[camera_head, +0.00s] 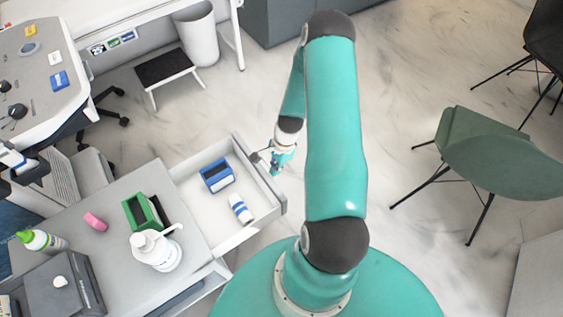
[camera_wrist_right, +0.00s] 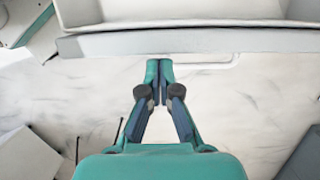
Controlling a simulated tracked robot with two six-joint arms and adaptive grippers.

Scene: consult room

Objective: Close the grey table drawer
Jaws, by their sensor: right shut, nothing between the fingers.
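The table drawer (camera_head: 240,237) is pulled well out from the grey table (camera_head: 195,218) in the head view. It holds a blue box (camera_head: 217,175) and a white bottle with blue bands (camera_head: 240,208). My right gripper (camera_head: 279,161) is shut and empty, at the outer side of the drawer front. In the right wrist view, the closed fingertips (camera_wrist_right: 160,66) point at the drawer front (camera_wrist_right: 200,43), close to its thin pale handle (camera_wrist_right: 200,63). I cannot tell whether they touch it. My left gripper is not in view.
A step stool (camera_head: 165,68) and a bin (camera_head: 197,35) are behind. A green chair (camera_head: 500,155) stands right; floor between is clear.

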